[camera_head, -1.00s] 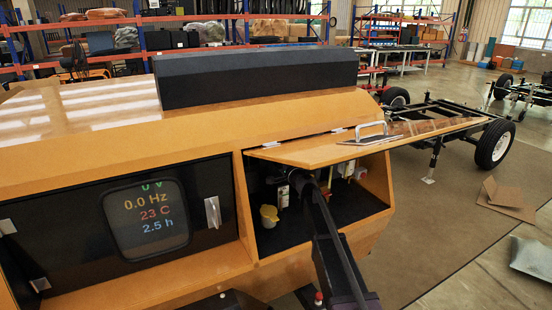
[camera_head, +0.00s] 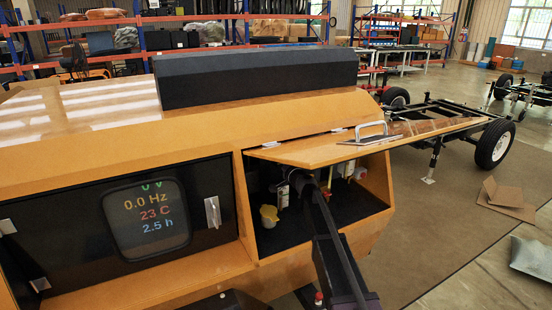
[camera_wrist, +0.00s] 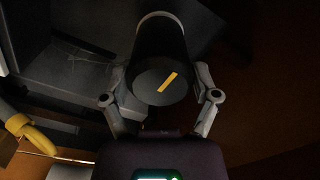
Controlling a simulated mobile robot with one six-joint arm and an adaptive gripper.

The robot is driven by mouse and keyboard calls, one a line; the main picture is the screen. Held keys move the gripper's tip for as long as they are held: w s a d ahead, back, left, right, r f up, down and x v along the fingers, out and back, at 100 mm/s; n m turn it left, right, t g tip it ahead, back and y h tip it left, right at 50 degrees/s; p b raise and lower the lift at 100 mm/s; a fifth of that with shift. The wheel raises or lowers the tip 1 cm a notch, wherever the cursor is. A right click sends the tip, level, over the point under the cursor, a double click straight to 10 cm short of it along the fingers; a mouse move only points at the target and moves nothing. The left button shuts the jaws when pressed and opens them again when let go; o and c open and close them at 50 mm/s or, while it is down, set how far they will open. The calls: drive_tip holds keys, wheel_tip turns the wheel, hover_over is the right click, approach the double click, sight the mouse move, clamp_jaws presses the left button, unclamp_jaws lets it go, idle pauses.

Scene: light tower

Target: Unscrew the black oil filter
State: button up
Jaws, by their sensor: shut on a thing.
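The black oil filter (camera_wrist: 152,88) is a dark cylinder with a yellow stripe on its round end face, in the middle of the wrist view. My gripper (camera_wrist: 162,92) has one finger on each side of the filter and is shut on it. In the head view my arm reaches into the open compartment (camera_head: 290,238) of the orange light tower, and my gripper (camera_head: 303,182) is a dark shape deep inside. The filter cannot be made out there. How far the filter is threaded in is not visible.
The raised orange door (camera_head: 320,150) with its handle hangs just above my arm. A yellow-capped part (camera_head: 269,214) stands left of my arm inside the compartment, and a yellow bent part (camera_wrist: 30,135) shows left in the wrist view. A display panel (camera_head: 148,219) is further left.

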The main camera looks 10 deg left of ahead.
drive_tip(key=shift+w+n, duration=0.1)
drive_tip(key=shift+n, duration=0.2)
drive_tip(key=n, duration=0.3)
drive_tip(key=shift+n, duration=0.9)
drive_tip(key=n, duration=0.2)
drive_tip(key=shift+n, duration=1.6)
